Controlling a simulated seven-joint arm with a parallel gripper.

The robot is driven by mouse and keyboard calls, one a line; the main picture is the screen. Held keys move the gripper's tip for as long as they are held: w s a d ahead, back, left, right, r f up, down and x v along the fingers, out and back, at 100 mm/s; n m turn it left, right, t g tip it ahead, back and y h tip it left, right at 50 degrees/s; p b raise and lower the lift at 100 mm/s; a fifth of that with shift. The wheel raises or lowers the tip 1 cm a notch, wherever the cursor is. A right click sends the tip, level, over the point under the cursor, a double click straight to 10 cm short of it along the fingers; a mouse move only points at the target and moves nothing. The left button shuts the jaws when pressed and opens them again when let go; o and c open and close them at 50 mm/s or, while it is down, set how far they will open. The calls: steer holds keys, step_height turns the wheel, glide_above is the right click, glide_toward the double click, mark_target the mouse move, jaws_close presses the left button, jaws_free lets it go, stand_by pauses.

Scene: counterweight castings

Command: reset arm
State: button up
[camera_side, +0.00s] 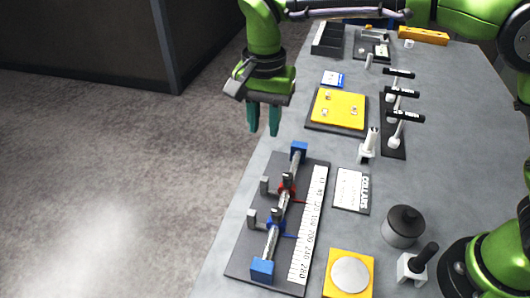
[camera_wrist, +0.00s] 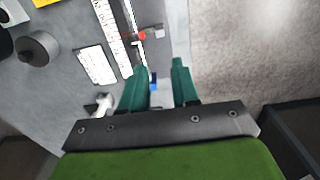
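My gripper (camera_side: 264,133) has two teal fingers pointing down. In the wrist view, the fingers (camera_wrist: 159,66) stand apart with nothing held between them. The gripper hangs in the air by the table's left edge, beyond the far end of a dark fixture board (camera_side: 246,248). The board carries a steel rod between a far blue end block (camera_side: 299,149) and a near blue end block (camera_side: 262,270). A red collar (camera_side: 287,187) and a blue collar (camera_side: 276,224) sit on the rod. A white number scale (camera_side: 308,230) lies beside the rod.
A yellow plate (camera_side: 337,108) on a dark tray, a COLLARS card (camera_side: 351,189) and black-topped tools (camera_side: 404,117) stand right of the gripper. A dark grey cylinder (camera_side: 403,226) and a yellow pad with a pale disc (camera_side: 350,274) are nearer. Left of the table is open floor.

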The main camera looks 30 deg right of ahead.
steer(key=s+d+r+n+t+y, duration=0.1)
steer(key=s+d+r+n+t, duration=0.1)
steer(key=s+d, duration=0.6)
steer(key=s+d+r+n+t+y, duration=0.1)
steer(key=s+d+r+n+t, duration=0.1)
steer(key=s+d+t, duration=0.3)
steer(key=s+d+n, duration=0.1)
steer(key=s+d, duration=0.3)
steer(key=d, duration=0.6)
steer(key=shift+s+d+r, duration=0.15)
steer(key=shift+d+r, duration=0.1)
